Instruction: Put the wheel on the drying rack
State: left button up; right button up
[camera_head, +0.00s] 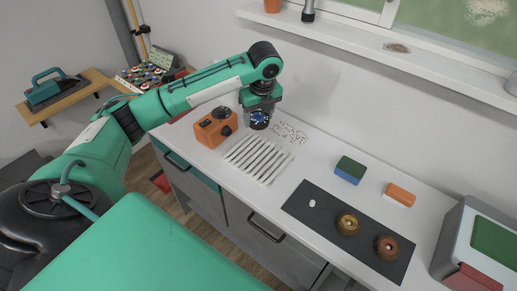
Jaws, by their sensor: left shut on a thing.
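My left gripper (260,108) points down at the back of the white counter. It is shut on a dark wheel (259,121) with a blue-and-white face, held behind the drying rack's far edge. The white slatted drying rack (258,158) lies on the counter, in front of and below the gripper, with nothing on its slats. I cannot tell the exact height of the wheel above the counter. Two brown-gold wheels, one (347,224) left of the other (387,247), lie on a dark mat (318,221). My right gripper is not in view.
An orange box-shaped device (214,128) stands left of the rack. Small pale bits (291,132) lie behind it on the right. A green-and-blue block (349,170), an orange-and-white block (399,195) and a grey bin (478,245) stand to the right. A small white piece (312,203) lies on the mat.

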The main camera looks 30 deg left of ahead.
aim_at(262, 121)
pick_arm(q)
notch_tip(262, 121, down, 15)
jog(key=shift+r+p, duration=0.1)
jog(key=shift+p, duration=1.05)
jog(key=o, duration=1)
jog(key=shift+c, duration=0.2)
jog(key=r, duration=0.4)
jog(key=d+r+b, duration=0.1)
jog(key=r, duration=0.3)
jog(key=r+b, duration=0.1)
jog(key=r, duration=0.3)
jog(key=shift+s+d, duration=0.35)
jog(key=shift+s, duration=0.05)
